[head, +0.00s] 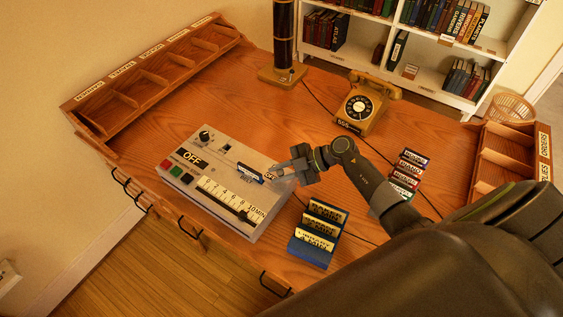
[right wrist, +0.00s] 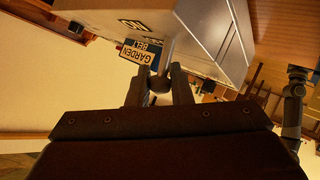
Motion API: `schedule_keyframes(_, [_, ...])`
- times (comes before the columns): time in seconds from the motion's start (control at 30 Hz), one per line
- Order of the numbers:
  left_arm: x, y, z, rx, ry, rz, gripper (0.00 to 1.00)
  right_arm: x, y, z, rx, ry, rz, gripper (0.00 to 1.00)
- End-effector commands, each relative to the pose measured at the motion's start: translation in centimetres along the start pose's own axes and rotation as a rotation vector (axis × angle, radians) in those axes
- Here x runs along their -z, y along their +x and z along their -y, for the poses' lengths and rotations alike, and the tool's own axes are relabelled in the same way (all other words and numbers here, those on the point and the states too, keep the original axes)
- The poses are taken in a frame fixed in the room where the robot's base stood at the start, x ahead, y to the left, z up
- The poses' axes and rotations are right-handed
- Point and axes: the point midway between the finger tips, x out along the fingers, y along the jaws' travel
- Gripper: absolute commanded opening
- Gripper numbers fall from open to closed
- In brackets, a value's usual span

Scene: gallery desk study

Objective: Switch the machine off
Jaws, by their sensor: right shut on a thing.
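The machine (head: 222,188) is a pale grey box on the desk. Its top has a dark knob (head: 205,134), a black OFF plate (head: 192,158), red and green buttons at the left edge and a numbered white scale (head: 228,197). A small blue-edged plate (head: 250,173) lies near its right end; in the right wrist view it reads GARDEN BELT (right wrist: 139,53). My right gripper (head: 283,170) is at the machine's right end. In the right wrist view its fingers (right wrist: 160,84) close on a dark rounded knob of a thin lever (right wrist: 172,45). My left gripper is out of view.
A blue card rack (head: 308,250) stands just right of the machine. A yellow telephone (head: 360,108) and a rack of labelled cards (head: 408,170) are farther off. Wooden pigeonhole trays (head: 150,80) line the left back. Bare desk (head: 270,118) lies behind the machine.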

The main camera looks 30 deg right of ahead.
Motion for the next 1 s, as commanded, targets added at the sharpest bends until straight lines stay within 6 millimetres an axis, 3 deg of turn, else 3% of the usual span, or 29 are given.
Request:
schedule_keyframes(0.03, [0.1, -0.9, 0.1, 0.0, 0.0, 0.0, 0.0, 0.5, -0.1, -0.2, -0.002, -0.021, 0.017, 0.0])
schedule_keyframes(0.3, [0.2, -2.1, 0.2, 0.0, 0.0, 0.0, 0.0, 0.4, 0.3, 0.2, -0.002, -0.091, 0.087, 0.0])
schedule_keyframes(0.87, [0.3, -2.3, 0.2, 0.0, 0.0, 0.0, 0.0, 0.2, 0.5, 0.4, -0.001, -0.111, 0.106, 0.0])
schedule_keyframes(0.9, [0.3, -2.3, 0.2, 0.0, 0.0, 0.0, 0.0, 0.2, 0.5, 0.4, -0.001, -0.111, 0.106, 0.24])
schedule_keyframes(1.0, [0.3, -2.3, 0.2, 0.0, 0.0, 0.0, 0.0, 0.2, 0.5, 0.5, -0.001, -0.11, 0.106, 0.37])
